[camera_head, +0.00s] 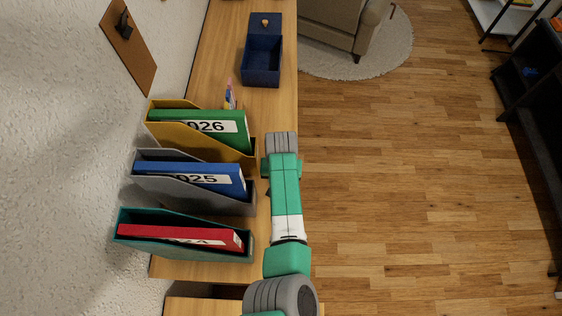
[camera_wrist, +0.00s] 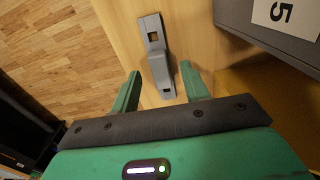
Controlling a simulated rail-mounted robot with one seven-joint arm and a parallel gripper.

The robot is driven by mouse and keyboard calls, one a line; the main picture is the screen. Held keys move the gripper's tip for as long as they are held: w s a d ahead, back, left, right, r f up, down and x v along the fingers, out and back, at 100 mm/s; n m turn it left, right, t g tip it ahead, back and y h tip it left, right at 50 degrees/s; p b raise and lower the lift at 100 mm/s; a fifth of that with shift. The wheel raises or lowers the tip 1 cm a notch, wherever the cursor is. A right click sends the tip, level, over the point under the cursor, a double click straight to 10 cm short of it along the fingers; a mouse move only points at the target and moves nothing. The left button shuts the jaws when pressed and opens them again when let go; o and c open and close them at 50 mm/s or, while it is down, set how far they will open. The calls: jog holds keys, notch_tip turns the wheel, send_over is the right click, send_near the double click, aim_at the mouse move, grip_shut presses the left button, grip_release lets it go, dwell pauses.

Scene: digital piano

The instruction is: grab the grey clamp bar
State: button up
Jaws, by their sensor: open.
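The grey clamp bar (camera_wrist: 158,60) lies on the light wooden desktop in the wrist view, with a square hole near each end. My gripper (camera_wrist: 161,76) is open, its two green fingers on either side of the bar's lower part in the picture. I cannot tell whether the fingers touch it or how high above the desk they are. In the head view my arm reaches up along the desk's right edge; the fingers and the bar are hidden there.
Yellow (camera_head: 179,103), grey (camera_head: 150,185) and teal (camera_head: 150,249) file holders with binders stand left of my arm. The grey holder (camera_wrist: 238,20) is close in the wrist view. A blue box (camera_head: 262,75) stands farther up the desk (camera_head: 215,70). Open floor (camera_head: 420,200) lies right.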

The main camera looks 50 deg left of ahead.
jog(key=shift+f, duration=0.45)
grip_shut()
notch_tip(320, 180, up, 10)
jog(key=p, duration=0.1)
jog(key=shift+r+p, duration=0.15)
jog(key=shift+p, duration=0.25)
